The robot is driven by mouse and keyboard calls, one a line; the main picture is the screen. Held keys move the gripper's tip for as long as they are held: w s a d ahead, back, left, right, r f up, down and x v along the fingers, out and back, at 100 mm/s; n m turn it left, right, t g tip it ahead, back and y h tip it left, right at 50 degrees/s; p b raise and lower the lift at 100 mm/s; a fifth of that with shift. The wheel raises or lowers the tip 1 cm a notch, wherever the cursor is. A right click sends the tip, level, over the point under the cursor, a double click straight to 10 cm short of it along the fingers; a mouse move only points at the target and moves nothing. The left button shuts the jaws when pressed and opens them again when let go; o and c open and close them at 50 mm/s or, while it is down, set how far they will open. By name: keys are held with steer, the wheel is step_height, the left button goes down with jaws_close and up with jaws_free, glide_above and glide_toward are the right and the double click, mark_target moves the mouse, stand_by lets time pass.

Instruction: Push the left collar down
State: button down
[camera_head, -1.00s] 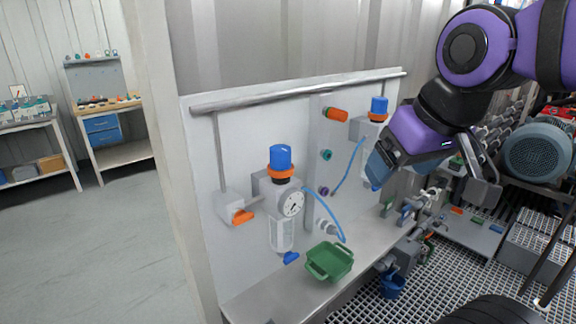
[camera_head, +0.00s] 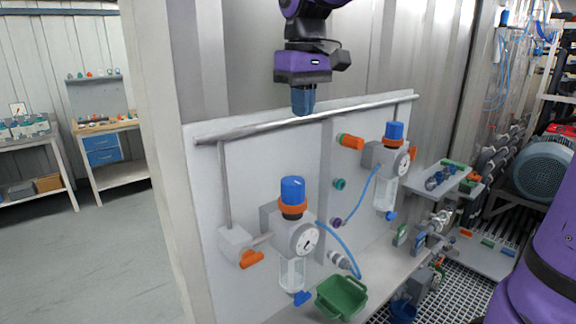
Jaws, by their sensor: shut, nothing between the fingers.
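The left regulator (camera_head: 297,240) is on the grey panel, with a round dial on its front. Its blue knob (camera_head: 292,190) stands on top, and the left orange collar (camera_head: 293,207) rings the base of that knob. The right regulator (camera_head: 378,160) is similar, with a blue knob (camera_head: 394,132) and an orange collar (camera_head: 394,146). My gripper (camera_head: 304,112) hangs fingers down near the panel's top rail, above the left knob in the picture and clear of it. It is shut and empty.
A horizontal pipe (camera_head: 250,127) runs along the panel top. An orange lever (camera_head: 252,258) sticks out left of the left regulator. A blue hose (camera_head: 340,238) and an orange fitting (camera_head: 350,141) are to its right. A green tray (camera_head: 342,298) lies on the shelf below.

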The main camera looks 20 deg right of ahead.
mark_target(293, 179)
steer(key=f, duration=0.4)
steer(key=w+f, duration=0.1)
steer(key=f, duration=0.4)
steer(key=w+f, duration=0.1)
steer(key=f, duration=0.4)
steer(key=shift+w+a, duration=0.15)
steer(key=shift+a, duration=0.25)
